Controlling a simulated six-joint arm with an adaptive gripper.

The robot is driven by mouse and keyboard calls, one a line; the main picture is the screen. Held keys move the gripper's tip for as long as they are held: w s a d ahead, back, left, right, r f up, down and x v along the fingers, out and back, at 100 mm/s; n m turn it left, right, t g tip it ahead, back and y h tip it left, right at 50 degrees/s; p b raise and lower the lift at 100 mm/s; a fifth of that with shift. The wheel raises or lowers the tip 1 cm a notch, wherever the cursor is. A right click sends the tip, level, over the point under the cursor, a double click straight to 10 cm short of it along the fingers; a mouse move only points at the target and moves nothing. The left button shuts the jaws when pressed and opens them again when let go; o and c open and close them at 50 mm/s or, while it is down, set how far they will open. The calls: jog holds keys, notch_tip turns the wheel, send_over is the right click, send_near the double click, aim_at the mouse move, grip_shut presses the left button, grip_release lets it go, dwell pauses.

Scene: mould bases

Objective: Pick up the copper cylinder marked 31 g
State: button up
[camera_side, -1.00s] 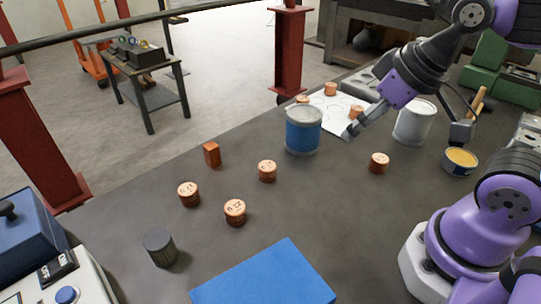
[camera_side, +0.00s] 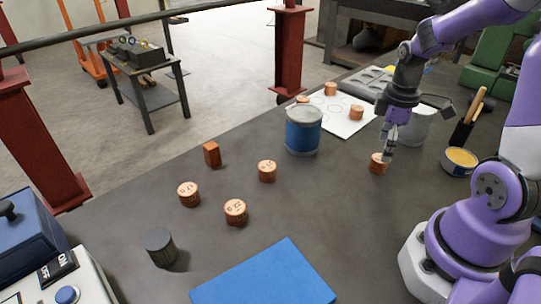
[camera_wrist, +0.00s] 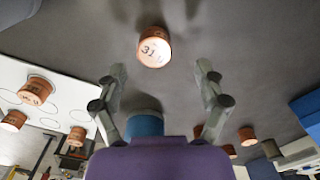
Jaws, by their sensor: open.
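The copper cylinder marked 31 (camera_wrist: 153,48) stands upright on the dark bench. In the side view the copper cylinder (camera_side: 376,166) is partly hidden behind my fingertips. My gripper (camera_side: 387,157) points down just above and beside it. In the wrist view my gripper (camera_wrist: 160,71) is open, its two fingers spread wide with nothing between them. The cylinder appears ahead of the fingertips, roughly centred between them and apart from both. I cannot tell the exact height of the fingertips over it.
A yellow-topped tin (camera_side: 459,161) is to the right. Several other copper cylinders stand on the bench and on a white sheet (camera_side: 340,122). A blue mat (camera_side: 265,277) lies in front.

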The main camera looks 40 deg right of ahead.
aim_at(379, 164)
jog(key=f, duration=0.5)
jog(key=shift+w+d, duration=0.2)
jog(key=shift+d, duration=0.05)
grip_shut()
jog(key=shift+r, duration=0.1)
